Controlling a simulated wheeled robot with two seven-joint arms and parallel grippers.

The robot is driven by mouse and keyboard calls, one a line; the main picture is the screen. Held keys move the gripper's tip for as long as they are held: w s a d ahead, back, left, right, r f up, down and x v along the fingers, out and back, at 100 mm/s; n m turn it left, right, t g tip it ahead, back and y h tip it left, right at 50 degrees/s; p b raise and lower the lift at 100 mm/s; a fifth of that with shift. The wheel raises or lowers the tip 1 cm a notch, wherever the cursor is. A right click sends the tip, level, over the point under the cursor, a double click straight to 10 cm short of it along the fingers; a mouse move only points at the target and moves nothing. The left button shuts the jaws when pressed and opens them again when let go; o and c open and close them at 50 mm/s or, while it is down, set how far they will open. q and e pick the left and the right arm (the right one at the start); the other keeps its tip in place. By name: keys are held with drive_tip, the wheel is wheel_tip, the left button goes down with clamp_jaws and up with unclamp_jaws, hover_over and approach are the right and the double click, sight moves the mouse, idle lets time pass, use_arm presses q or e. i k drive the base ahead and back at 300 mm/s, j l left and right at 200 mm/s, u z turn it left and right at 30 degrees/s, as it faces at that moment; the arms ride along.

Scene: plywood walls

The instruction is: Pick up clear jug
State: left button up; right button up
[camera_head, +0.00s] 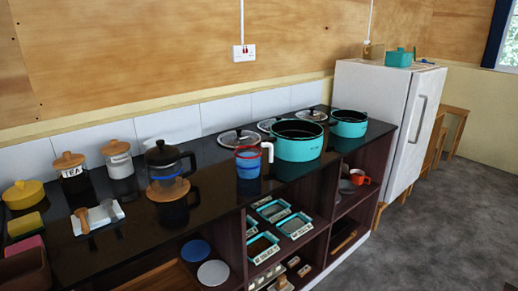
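No object in the camera_head view is plainly a colourless clear jug. A blue, possibly see-through jug (249,163) with a red rim and a white handle on its right stands upright on the dark counter (215,180), left of a large teal pot (298,142). Farther left stands a dark pot with a black lid and black handle (166,157), perhaps glass. A dark vessel with a wooden lid (172,208) stands in front of it and partly hides it. Neither of my grippers is in view.
A smaller teal pot (348,123) and several glass lids (312,115) stand along the back right. A TEA jar (73,178), a white jar (118,160) and a yellow pot (23,195) are at left. Open shelves are below. A white fridge (375,105) stands right; grey floor (450,220) is clear.

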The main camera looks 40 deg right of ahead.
sight(248, 151)
drive_tip(key=i+l, duration=0.15)
drive_tip(key=l, duration=0.2)
drive_tip(key=i+l, duration=0.15)
drive_tip(key=l, duration=0.2)
drive_tip(key=i+l, duration=0.15)
drive_tip(key=l, duration=0.25)
